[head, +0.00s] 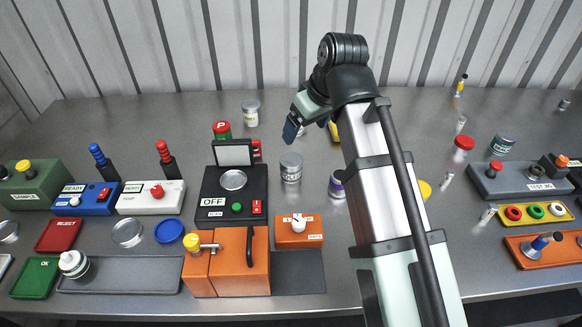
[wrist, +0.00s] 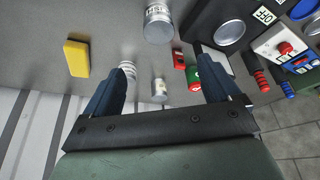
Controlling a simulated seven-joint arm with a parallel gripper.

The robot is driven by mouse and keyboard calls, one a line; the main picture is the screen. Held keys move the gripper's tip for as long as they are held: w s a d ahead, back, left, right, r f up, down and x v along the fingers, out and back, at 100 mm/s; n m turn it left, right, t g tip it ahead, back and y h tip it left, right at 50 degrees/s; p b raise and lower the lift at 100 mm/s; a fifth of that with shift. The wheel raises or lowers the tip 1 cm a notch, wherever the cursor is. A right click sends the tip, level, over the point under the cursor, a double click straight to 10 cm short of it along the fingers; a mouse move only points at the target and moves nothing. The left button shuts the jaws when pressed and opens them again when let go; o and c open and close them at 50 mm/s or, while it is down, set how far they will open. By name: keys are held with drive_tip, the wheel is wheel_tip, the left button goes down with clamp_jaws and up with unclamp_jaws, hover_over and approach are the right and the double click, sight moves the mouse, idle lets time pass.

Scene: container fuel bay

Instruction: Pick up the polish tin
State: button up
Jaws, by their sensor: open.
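A grey metal tin (head: 291,168) with dark lettering, which appears to be the polish tin, stands upright just right of the black OFF box in the head view. It also shows in the wrist view as the grey tin (wrist: 158,24) at the top, beyond the fingertips. My gripper (head: 298,128) is above and behind the tin in the head view, apart from it. In the wrist view my gripper (wrist: 160,62) has its two blue fingers spread wide, with nothing held between them.
The black OFF box (head: 212,201) stands close left of the tin. A purple-marked tin (head: 338,186) is close right, partly behind my arm. A cream-labelled tin (head: 250,114) and a red-topped green P can (head: 222,131) stand behind. A yellow block (wrist: 77,58) lies nearby.

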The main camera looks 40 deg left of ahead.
drive_tip(key=shift+o, duration=0.4)
drive_tip(key=m+h, duration=0.2)
drive_tip(key=m, duration=0.3)
approach(291, 160)
drive_tip(key=shift+t, duration=0.4)
drive_tip(key=x, duration=0.4)
drive_tip(key=s+x, duration=0.1)
drive_tip(key=x, duration=0.1)
drive_tip(key=shift+d+f, duration=0.1)
drive_tip(key=shift+f, duration=0.4)
drive_tip(key=shift+w+x, duration=0.15)
drive_tip(key=shift+x, duration=1.15)
drive_tip(key=shift+w+x, duration=0.1)
drive_tip(key=shift+x, duration=1.25)
drive_tip(key=shift+r, duration=0.1)
drive_tip(key=shift+c, duration=0.4)
